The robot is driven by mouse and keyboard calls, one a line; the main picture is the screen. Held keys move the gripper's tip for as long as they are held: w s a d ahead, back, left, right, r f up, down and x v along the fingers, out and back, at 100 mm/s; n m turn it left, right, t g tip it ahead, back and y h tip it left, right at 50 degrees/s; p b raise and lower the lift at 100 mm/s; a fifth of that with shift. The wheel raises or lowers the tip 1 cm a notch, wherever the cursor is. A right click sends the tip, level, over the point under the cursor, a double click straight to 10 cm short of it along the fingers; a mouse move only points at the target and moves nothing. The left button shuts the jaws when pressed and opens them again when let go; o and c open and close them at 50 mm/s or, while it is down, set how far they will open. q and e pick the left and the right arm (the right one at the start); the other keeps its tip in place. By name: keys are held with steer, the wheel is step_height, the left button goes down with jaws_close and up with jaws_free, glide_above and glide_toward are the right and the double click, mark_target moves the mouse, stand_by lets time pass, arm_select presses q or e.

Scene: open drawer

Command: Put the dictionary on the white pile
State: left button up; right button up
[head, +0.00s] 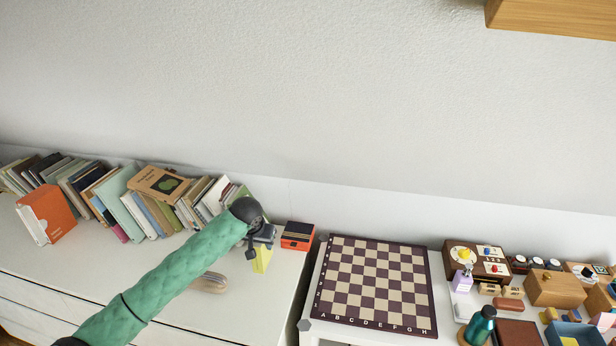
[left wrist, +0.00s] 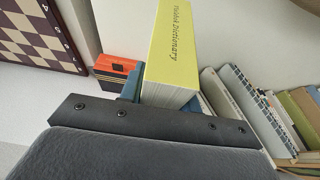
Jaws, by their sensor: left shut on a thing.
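The dictionary is a yellow book with white page edges (head: 262,262), and it hangs below my left gripper (head: 261,240) in the head view. In the left wrist view the dictionary (left wrist: 176,50) shows its spine title ending in "Dictionary". My left gripper (left wrist: 150,100) is shut on it; the grip itself is mostly hidden by the gripper body. I cannot pick out a clear white pile; pale and white books (head: 215,196) stand leaning at the right end of the row. My right gripper is in neither view.
A small orange and black stack (head: 297,236) lies right of the dictionary. A brush-like object (head: 210,282) lies on the white top below my arm. An orange book (head: 47,214) stands at left. A chessboard (head: 372,284) lies on the surface to the right. The white top's front is largely clear.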

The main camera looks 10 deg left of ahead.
arm_select(q)
steer(key=shift+s+a, duration=0.1)
steer(key=shift+s, duration=0.05)
steer(key=shift+n, duration=0.5)
steer(key=s+r, duration=0.1)
steer(key=s+d+r, duration=0.1)
steer(key=r, duration=0.1)
steer(key=s+r, duration=0.1)
steer(key=r, duration=0.1)
steer(key=shift+s+d, duration=0.15)
steer(key=shift+d, duration=0.2)
steer(key=s+d+f, duration=0.1)
steer(key=s+d, duration=0.2)
steer(key=s, duration=0.4)
steer(key=s+d, duration=0.3)
steer(key=s, duration=0.3)
steer(key=shift+s+d+f+m, duration=0.2)
steer(key=shift+s+f+m, duration=0.1)
steer(key=shift+s+f, duration=0.1)
